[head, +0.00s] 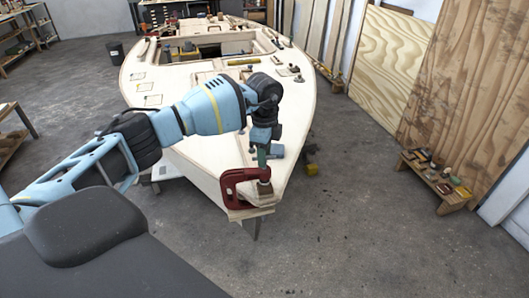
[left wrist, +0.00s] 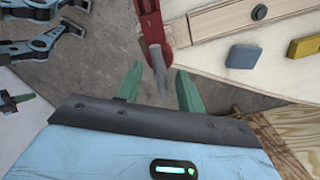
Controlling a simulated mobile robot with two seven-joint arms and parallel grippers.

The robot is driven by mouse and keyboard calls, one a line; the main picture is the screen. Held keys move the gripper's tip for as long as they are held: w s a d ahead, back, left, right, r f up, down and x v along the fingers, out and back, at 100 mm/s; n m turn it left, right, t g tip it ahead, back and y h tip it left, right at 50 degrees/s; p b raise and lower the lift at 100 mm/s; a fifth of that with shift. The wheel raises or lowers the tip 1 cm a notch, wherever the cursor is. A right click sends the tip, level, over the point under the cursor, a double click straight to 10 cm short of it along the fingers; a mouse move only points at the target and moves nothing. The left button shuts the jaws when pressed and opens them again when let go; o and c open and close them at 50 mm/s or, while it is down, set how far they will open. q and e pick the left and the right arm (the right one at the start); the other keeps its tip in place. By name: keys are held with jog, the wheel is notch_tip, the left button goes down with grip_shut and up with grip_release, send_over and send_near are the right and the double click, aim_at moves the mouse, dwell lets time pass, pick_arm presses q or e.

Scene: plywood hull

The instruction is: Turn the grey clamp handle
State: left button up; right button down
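A red clamp (head: 236,184) grips the tip of the pale plywood hull (head: 215,170). Its red frame (left wrist: 150,22) also shows at the top of the left wrist view, with the grey clamp handle (left wrist: 157,58) hanging below it. My left gripper (head: 263,158) is right above the clamp in the head view. In the left wrist view its two green fingers (left wrist: 159,72) are spread, one on each side of the handle.
A blue block (left wrist: 244,57) and a yellow block (left wrist: 306,47) lie on the right in the left wrist view. A low wooden bench (head: 440,188) with small items stands at the right. The grey floor (head: 350,240) in front of the bow is clear.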

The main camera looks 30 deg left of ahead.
pick_arm(q)
grip_shut()
